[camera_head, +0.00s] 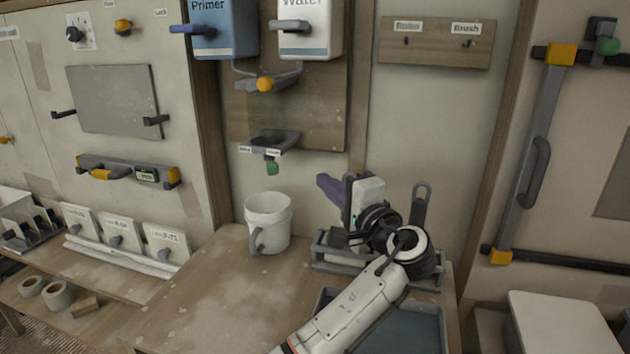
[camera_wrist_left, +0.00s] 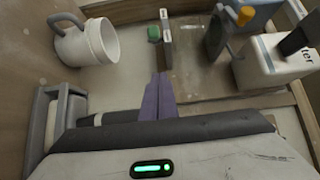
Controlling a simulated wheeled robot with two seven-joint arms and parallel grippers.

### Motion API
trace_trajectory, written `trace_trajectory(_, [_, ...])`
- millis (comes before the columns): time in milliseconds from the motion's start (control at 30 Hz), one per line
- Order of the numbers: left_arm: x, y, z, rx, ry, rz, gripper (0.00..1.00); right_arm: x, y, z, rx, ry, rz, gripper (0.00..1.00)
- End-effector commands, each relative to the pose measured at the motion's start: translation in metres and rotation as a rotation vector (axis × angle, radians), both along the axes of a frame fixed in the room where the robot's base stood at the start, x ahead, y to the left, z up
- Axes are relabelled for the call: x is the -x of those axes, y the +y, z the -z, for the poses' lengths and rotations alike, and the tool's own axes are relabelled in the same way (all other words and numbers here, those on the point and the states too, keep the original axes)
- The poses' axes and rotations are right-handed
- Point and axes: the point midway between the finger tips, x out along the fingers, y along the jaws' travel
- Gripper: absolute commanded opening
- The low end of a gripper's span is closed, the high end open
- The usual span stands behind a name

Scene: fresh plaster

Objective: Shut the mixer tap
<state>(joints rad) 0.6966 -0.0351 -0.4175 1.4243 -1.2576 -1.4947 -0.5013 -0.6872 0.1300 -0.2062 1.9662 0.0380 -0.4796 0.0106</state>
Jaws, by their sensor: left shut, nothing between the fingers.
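Under the two wall tanks is a grey fitting with an orange knob (camera_head: 265,84). Below it a dark grey tray-like fitting (camera_head: 270,140) has two small labels, too small to read, and a green handle (camera_head: 272,166) hanging under it. I cannot tell for sure which part is the mixer tap. The green handle also shows in the left wrist view (camera_wrist_left: 154,34). My left gripper (camera_head: 326,186) has purple fingers, shut and empty, right of and a little below the green handle, apart from it. In the wrist view the fingers (camera_wrist_left: 158,98) point towards that fitting. My right gripper is out of view.
A white mug (camera_head: 268,218) stands on the bench below the fitting. A blue Primer tank (camera_head: 222,32) and a white Water tank (camera_head: 308,30) hang above. A grey tool rack (camera_head: 330,254) lies under my left wrist.

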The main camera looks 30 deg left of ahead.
Motion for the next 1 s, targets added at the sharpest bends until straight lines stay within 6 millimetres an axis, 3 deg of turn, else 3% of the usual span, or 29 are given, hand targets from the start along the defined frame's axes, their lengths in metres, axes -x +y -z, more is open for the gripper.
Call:
trace_trajectory(400, [-0.046, 0.076, -0.002, -0.002, 0.001, -0.005, 0.0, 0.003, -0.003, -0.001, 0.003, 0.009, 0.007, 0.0])
trace_trajectory(600, [-0.024, 0.094, -0.001, -0.001, 0.0, -0.002, 0.0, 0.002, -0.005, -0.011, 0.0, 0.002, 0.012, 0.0])
trace_trajectory(1000, [-0.017, 0.1, 0.0, 0.0, 0.0, -0.001, 0.0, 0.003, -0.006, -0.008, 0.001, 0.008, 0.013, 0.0])
